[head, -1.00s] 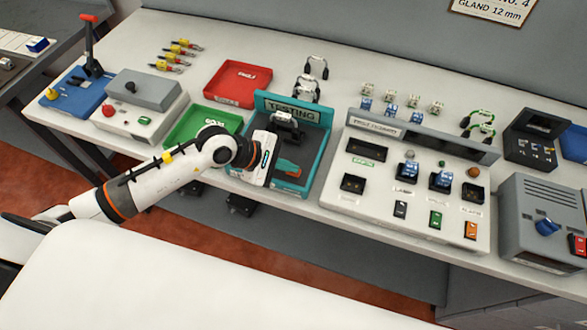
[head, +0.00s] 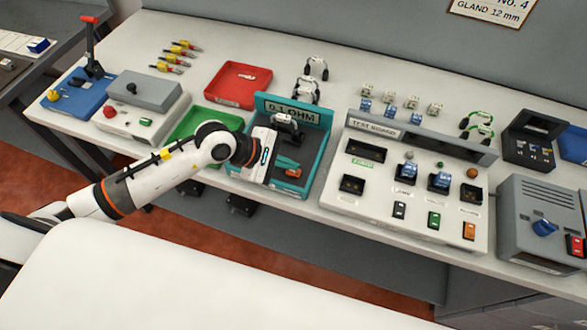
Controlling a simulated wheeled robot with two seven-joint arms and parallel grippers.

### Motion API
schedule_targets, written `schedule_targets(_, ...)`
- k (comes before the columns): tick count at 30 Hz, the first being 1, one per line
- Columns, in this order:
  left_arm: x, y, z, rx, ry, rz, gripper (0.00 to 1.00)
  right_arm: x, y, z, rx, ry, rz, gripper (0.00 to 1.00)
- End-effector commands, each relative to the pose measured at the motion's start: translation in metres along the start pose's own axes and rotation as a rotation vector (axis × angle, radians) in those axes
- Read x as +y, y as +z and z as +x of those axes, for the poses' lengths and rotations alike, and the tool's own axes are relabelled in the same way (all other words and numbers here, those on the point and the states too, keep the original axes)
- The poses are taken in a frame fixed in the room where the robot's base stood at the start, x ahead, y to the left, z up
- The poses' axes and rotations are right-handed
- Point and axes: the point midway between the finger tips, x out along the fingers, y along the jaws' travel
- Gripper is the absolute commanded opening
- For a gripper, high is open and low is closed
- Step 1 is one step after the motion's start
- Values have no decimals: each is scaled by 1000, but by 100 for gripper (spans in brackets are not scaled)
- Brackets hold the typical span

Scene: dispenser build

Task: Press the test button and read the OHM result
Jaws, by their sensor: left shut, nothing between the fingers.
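The teal tester (head: 325,148) stands at the front middle of the bench. The sign (head: 292,112) at its back reads what looks like "0.1 OHM". A black and white clamp-like part (head: 286,124) sits inside, below the sign. A small orange and teal piece (head: 291,170) shows on the tester's dark floor. My left gripper (head: 268,168) is shut and empty over the tester's left side. Its fingertips are hard to make out, and it hides that part of the tester. I cannot pick out the test button. My right gripper is not in view.
A green tray (head: 203,122) lies left of the tester, partly behind my left arm, with a red tray (head: 238,84) behind. A white test board (head: 372,205) with switches stands close on the right. A grey box (head: 145,92) is at the left.

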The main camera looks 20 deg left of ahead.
Motion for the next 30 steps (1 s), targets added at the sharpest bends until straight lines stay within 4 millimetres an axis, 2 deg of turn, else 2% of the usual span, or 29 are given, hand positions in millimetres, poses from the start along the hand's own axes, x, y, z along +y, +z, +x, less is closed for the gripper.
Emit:
schedule_targets(15,-24,-24,-33,-1,-1,2,0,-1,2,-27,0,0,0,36)
schedule_targets(30,-25,-25,-35,0,0,0,0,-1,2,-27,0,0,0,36)
